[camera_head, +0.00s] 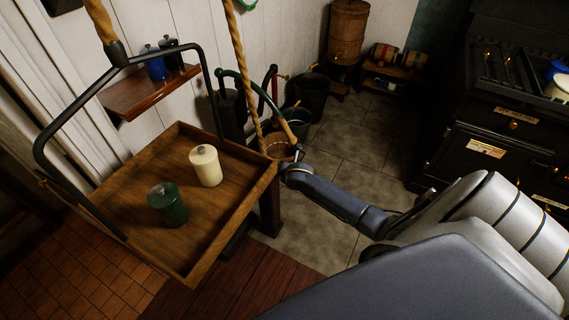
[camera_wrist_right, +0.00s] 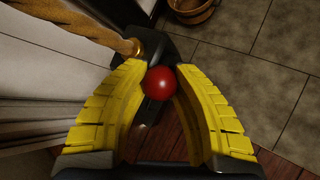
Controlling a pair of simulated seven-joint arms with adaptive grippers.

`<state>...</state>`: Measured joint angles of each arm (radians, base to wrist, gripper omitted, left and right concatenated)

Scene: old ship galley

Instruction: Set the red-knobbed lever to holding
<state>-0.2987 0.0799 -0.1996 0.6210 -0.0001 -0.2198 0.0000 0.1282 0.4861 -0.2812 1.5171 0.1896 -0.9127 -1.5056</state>
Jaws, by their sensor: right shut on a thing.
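The red knob (camera_wrist_right: 160,83) of the lever shows in the right wrist view, between the yellow fingers of my right gripper (camera_wrist_right: 160,68). The fingers are closed on the knob from both sides. A dark, narrow part, perhaps the lever's shaft or mount, shows below the knob; which setting the lever is in cannot be told. In the head view my right arm reaches left to the hanging tray's right edge; its fingers and the red knob are hidden there. My left gripper is not in view.
A wooden tray (camera_head: 130,213) hangs by ropes, holding a cream canister (camera_head: 206,167) and a green canister (camera_head: 168,206). A wall shelf (camera_head: 150,92) with blue and dark canisters is behind it. The black stove (camera_head: 480,150) stands right. Open tiled floor (camera_head: 350,145) lies between.

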